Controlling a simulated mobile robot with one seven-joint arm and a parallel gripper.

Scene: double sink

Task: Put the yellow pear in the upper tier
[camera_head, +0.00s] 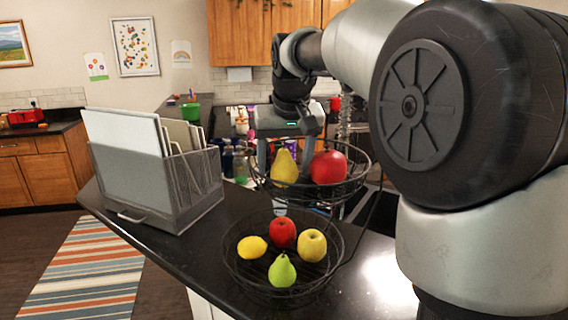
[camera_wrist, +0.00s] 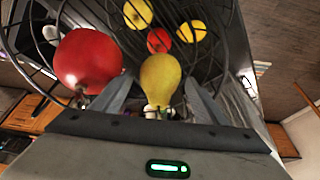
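The yellow pear (camera_head: 285,168) is upright at the upper tier (camera_head: 330,196) of a black wire basket, left of a large red fruit (camera_head: 328,167). My gripper (camera_head: 284,158) reaches down over the pear from above. In the wrist view the pear (camera_wrist: 161,78) lies between the two fingers (camera_wrist: 160,88), with its stem end toward my palm. The fingers are apart, with a narrow gap showing on each side of the pear. The red fruit (camera_wrist: 88,60) is close beside the left finger. The pear's underside is hidden.
The lower tier (camera_head: 238,278) holds a lemon (camera_head: 252,247), a red apple (camera_head: 282,232), a yellow apple (camera_head: 312,245) and a green pear (camera_head: 282,271). A grey mesh file holder (camera_head: 180,190) stands left on the dark counter. Bottles (camera_head: 240,165) stand behind the basket.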

